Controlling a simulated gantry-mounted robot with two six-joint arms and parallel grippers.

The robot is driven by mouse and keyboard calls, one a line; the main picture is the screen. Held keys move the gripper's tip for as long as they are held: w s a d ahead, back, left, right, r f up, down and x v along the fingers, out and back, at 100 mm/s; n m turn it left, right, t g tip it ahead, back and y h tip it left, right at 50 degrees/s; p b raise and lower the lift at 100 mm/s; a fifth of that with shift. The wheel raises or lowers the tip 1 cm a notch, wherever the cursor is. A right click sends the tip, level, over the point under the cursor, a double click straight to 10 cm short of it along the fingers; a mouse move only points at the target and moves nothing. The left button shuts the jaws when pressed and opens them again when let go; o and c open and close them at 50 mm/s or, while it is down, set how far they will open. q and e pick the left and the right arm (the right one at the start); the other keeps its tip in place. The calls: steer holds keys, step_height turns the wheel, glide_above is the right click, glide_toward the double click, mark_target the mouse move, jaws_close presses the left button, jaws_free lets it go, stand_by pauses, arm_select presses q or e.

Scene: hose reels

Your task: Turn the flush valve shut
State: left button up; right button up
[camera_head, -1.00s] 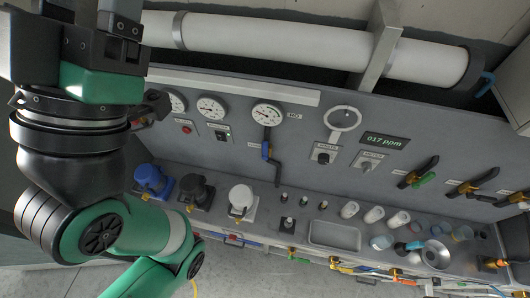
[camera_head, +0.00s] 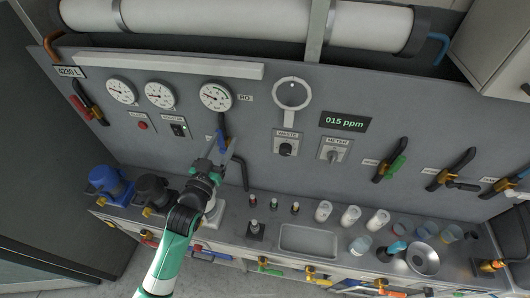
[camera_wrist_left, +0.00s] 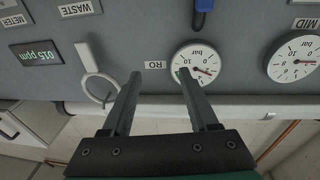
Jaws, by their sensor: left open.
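A blue-handled valve (camera_head: 221,136) sits on the grey panel below the RO gauge (camera_head: 215,96), on a black pipe (camera_head: 243,172). No label naming the flush valve is readable, so I cannot tell for sure that this is it. The blue handle also shows at the top edge of the wrist view (camera_wrist_left: 203,5), which is upside down. My left gripper (camera_head: 227,155) is just below the blue handle in the head view and partly overlaps the pipe. In the wrist view its two fingers (camera_wrist_left: 160,82) stand apart with nothing between them. My right gripper is out of view.
Blue (camera_head: 110,186), black (camera_head: 154,190) and white housings stand on the ledge. A sink (camera_head: 308,241), cups and a funnel (camera_head: 422,258) lie right. Other lever valves are at left (camera_head: 90,103) and right (camera_head: 390,160). A ring holder (camera_head: 292,94) projects from the panel.

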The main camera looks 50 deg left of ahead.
arm_select(q)
steer(key=g+b, duration=0.1)
glide_toward(221, 142)
step_height(221, 142, up, 4)
steer(key=w+d, duration=0.2)
steer(key=d, duration=0.1)
steer(key=shift+s+a+f+n+g+y, duration=0.55)
steer(key=shift+s+a, duration=0.4)
steer(key=shift+a, duration=0.55)
steer(key=x, duration=1.1)
steer(key=shift+d+b, duration=0.1)
steer(key=shift+b, duration=0.3)
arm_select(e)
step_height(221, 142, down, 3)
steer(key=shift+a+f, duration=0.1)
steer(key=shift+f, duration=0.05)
arm_select(q)
steer(key=shift+c, duration=0.3)
jaws_close()
